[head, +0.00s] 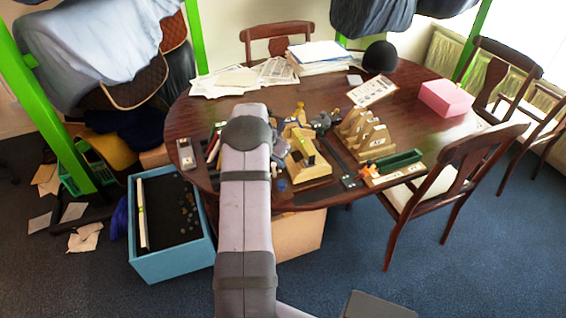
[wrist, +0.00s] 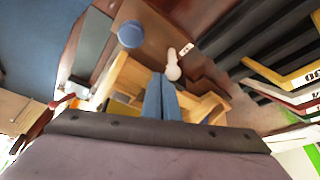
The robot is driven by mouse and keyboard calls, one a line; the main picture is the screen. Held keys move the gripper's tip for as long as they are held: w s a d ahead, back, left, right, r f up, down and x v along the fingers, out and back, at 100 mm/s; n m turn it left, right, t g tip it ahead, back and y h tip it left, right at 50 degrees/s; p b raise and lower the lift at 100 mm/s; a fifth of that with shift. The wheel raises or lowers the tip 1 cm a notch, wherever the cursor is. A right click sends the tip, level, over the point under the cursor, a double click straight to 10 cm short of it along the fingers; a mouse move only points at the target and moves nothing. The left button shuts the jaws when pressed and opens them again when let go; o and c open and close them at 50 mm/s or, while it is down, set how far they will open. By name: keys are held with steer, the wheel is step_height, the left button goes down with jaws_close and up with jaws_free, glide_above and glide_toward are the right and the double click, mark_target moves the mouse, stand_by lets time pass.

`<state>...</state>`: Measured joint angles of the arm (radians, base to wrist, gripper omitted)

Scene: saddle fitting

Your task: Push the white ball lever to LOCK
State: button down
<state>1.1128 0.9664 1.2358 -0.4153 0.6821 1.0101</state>
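The white ball lever (wrist: 173,66) shows in the wrist view as a pale knob with a short stem, on a brown panel of the wooden fixture (wrist: 118,72). A small white label (wrist: 187,49) lies beside it; its lettering is too small to read. My gripper (wrist: 160,78) has its two blue fingers together, with nothing visible between them. The fingertips appear just below the ball in the picture; I cannot tell whether they touch it.
A wooden slotted rack (head: 362,135) and a green tray (head: 398,160) stand to the right on the table (head: 430,120). A pink box (head: 445,98) and papers (head: 240,77) lie farther back.

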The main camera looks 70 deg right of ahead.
steer(key=shift+w+a+f, duration=0.1)
steer(key=shift+w, duration=0.1)
steer(key=shift+s, duration=0.1)
steer(key=shift+s+d+r, duration=0.2)
steer(key=shift+s+d, duration=0.2)
steer(key=shift+d, duration=0.1)
steer(key=shift+r, duration=0.1)
step_height(320, 180, up, 7)
steer(key=p, duration=0.3)
stand_by(0.7)
stand_by(0.4)
